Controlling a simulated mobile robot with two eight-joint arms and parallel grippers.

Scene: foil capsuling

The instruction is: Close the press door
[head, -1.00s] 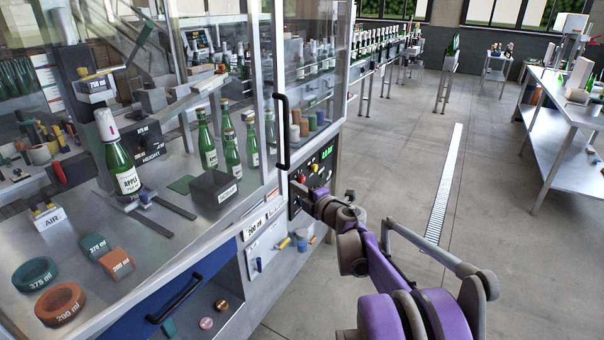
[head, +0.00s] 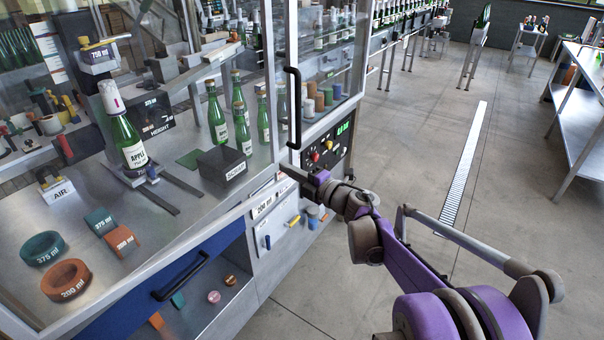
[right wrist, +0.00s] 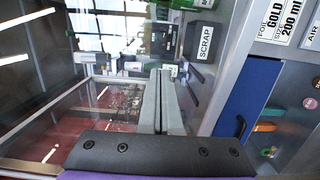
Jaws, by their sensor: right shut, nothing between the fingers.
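The press door is a clear pane in a grey metal frame (head: 281,70), with a black vertical handle (head: 293,108) near its right edge. I cannot tell from these views how large any gap at its edge is. My right gripper (head: 287,169) is shut and empty, just below the handle, in front of the press; its tip is small here and contact with the door cannot be made out. In the right wrist view its closed fingers (right wrist: 164,102) point toward the glass. A green bottle (head: 131,146) with a white-and-pink top stands behind the pane. My left gripper is not in view.
A control panel (head: 332,147) with knobs is to the right of my gripper. A blue drawer front (head: 125,310) with a black handle lies below left. The scrap bin (head: 222,166) stands inside the press. The floor (head: 400,150) to the right is clear.

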